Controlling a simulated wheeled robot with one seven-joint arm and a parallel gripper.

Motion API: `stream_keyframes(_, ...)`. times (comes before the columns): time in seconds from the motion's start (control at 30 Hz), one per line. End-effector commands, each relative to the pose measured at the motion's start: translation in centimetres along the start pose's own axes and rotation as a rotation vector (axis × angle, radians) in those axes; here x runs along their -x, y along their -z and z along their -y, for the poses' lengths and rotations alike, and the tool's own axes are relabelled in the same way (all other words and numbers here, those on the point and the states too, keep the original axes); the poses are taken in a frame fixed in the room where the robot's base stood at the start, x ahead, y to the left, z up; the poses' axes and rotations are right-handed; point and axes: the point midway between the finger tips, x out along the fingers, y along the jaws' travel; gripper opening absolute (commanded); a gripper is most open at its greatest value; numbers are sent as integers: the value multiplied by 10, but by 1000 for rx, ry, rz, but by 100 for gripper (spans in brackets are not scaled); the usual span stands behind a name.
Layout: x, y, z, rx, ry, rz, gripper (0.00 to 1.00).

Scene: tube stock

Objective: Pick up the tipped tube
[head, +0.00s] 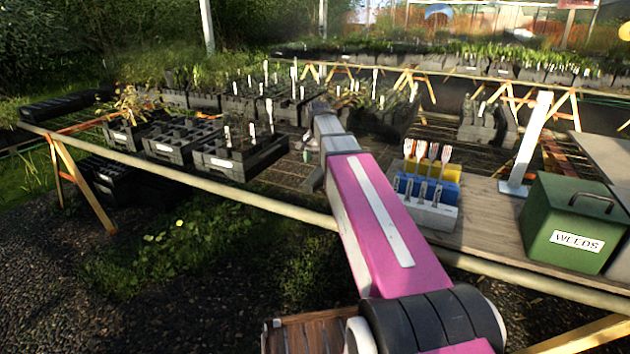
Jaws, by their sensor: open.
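My arm reaches out over the bench in the head view, and my gripper (307,145) is at its far end, small and mostly hidden by my own arm. Its fingertips are not clear; it is open, and I see nothing held in it. A small dark shape (313,179) shows beside my arm, low over the mesh bench; I cannot tell whether it is a tube. I cannot make out the tipped tube for certain. Black trays of tubes (240,160) with white labels stand to the left of my gripper.
A green WEEDS bin (572,224) and a white post (528,140) are further right. More planted trays (265,100) crowd behind. The bench's pale front rail (225,195) runs across.

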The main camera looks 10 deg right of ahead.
Motion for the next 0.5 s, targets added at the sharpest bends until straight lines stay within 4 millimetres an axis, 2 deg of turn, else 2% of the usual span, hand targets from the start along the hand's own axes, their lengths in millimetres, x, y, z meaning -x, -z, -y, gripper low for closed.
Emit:
stream_keyframes(0.1,-17,0,0,0,0,1,81)
stream_keyframes(0.37,-31,-2,0,1,0,0,81)
stream_keyframes(0.5,-47,-5,1,1,-1,1,81)
